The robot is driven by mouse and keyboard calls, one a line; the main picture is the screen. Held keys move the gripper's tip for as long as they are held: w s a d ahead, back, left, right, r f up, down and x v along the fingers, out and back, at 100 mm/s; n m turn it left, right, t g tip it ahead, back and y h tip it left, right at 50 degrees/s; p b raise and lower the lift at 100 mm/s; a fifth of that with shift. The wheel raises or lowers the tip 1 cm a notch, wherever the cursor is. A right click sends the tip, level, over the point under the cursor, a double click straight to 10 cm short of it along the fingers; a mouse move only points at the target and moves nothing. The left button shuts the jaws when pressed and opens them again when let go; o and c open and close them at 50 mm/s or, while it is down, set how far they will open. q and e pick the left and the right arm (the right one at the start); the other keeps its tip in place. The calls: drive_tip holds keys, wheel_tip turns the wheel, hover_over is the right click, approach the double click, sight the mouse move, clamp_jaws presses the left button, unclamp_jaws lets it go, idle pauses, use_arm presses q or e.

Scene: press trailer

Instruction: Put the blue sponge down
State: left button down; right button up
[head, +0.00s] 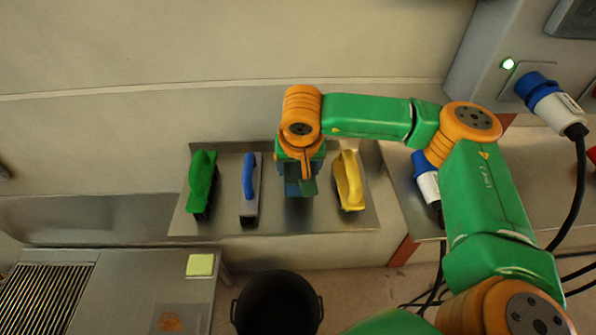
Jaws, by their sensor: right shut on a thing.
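My right gripper (301,178) comes in from the right and points down over the metal tray (225,155). It is shut on a dark blue block, the blue sponge (293,190), which is mostly hidden by the fingers and wrist. The sponge is between the blue-handled tool and the yellow-handled tool. I cannot tell whether it touches the tray or hangs just above it. My left gripper is not in view.
On the tray stand a green-handled brush (202,178), a blue-handled tool (249,185) and a yellow-handled tool (349,182). A yellow-green pad (200,265) lies on the lower left surface. A black bucket (278,305) stands below. Blue-white plugs (548,105) and cables are at right.

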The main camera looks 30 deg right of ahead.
drive_tip(key=x, duration=0.1)
drive_tip(key=p+x, duration=0.1)
drive_tip(key=x, duration=0.1)
drive_tip(key=shift+s+f, duration=0.15)
drive_tip(key=shift+f, duration=0.3)
drive_tip(key=shift+a+f, duration=0.1)
drive_tip(key=shift+f, duration=0.25)
drive_tip(key=o, duration=1.1)
drive_tip(key=shift+r, duration=0.4)
drive_tip(key=b+v, duration=0.1)
drive_tip(key=v, duration=1)
drive_tip(key=shift+s+r+b, duration=0.25)
drive_tip(key=shift+r+b, duration=0.05)
drive_tip(key=shift+f, duration=0.1)
